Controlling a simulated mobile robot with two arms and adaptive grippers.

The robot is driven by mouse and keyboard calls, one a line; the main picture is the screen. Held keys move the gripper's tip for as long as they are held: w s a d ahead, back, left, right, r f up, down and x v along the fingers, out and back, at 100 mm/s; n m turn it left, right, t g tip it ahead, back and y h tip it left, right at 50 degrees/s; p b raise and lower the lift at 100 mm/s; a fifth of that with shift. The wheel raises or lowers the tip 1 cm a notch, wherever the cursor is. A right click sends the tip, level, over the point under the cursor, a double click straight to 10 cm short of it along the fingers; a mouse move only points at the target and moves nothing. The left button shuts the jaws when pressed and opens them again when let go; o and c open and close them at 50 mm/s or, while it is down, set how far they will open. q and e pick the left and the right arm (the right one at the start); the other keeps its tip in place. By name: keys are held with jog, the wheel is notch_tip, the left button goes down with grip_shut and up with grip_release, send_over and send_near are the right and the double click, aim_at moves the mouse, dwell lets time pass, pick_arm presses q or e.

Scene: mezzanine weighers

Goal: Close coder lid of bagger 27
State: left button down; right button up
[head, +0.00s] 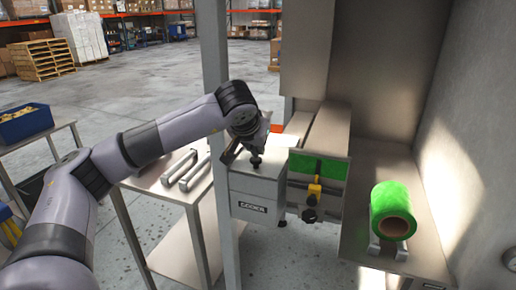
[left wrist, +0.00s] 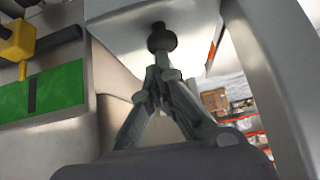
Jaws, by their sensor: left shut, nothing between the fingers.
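The coder (head: 252,208) is a grey box with a "CODER" label, mounted beside the metal post. Its top, the lid (head: 240,182), looks flat on the box; I cannot tell whether any gap is left. A black knob (head: 256,163) stands on it. In the left wrist view the knob (left wrist: 162,38) is just beyond my fingertips, on the pale lid surface (left wrist: 115,10). My left gripper (head: 257,148) is above the knob, fingers together and empty; it also shows in the left wrist view (left wrist: 165,76). Whether it touches the knob is unclear. My right gripper is not in view.
Right of the coder are green film (head: 318,167), a yellow clamp (head: 314,191) and a green roll (head: 391,211) on a metal shelf. A side table (head: 150,183) with metal handles stands left of the post (head: 214,70). A wall closes the right side.

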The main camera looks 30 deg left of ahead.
pick_arm(q)
notch_tip(320, 180, up, 4)
jog(key=shift+d+f+p, duration=0.1)
jog(key=shift+d+p, duration=0.05)
jog(key=shift+p, duration=1.1)
jog(key=s+b+v, duration=0.1)
jog(key=b+v, duration=0.1)
jog(key=v, duration=0.7)
jog(key=shift+f, duration=0.15)
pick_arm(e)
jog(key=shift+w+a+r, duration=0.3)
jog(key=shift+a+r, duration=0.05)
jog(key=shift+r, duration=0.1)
